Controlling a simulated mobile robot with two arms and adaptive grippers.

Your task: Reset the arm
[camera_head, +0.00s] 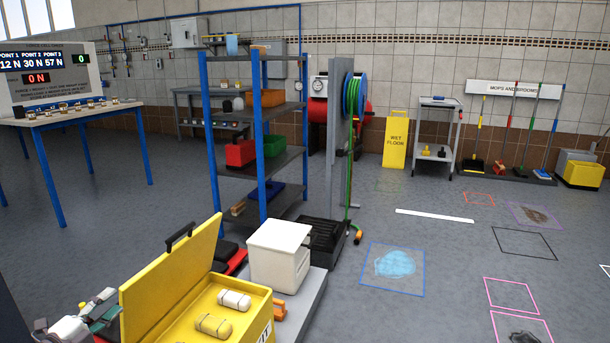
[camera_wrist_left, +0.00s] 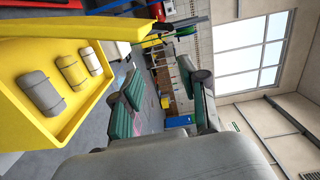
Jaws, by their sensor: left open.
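My left gripper (camera_head: 98,312) is at the lower left of the head view, just left of an open yellow case (camera_head: 170,275). In the left wrist view its green-padded fingers (camera_wrist_left: 160,95) are spread apart with nothing between them. In that view the yellow case (camera_wrist_left: 25,125) lies to the left of the fingers, apart from them. My right gripper is in neither view.
The case holds a white roll (camera_head: 234,299) and a yellow roll (camera_head: 214,325); a grey roll (camera_wrist_left: 42,93) shows from the wrist. A white box (camera_head: 279,255) stands behind it, before a blue-post shelf (camera_head: 213,130). Floor on the right is open, with a blue puddle (camera_head: 396,264).

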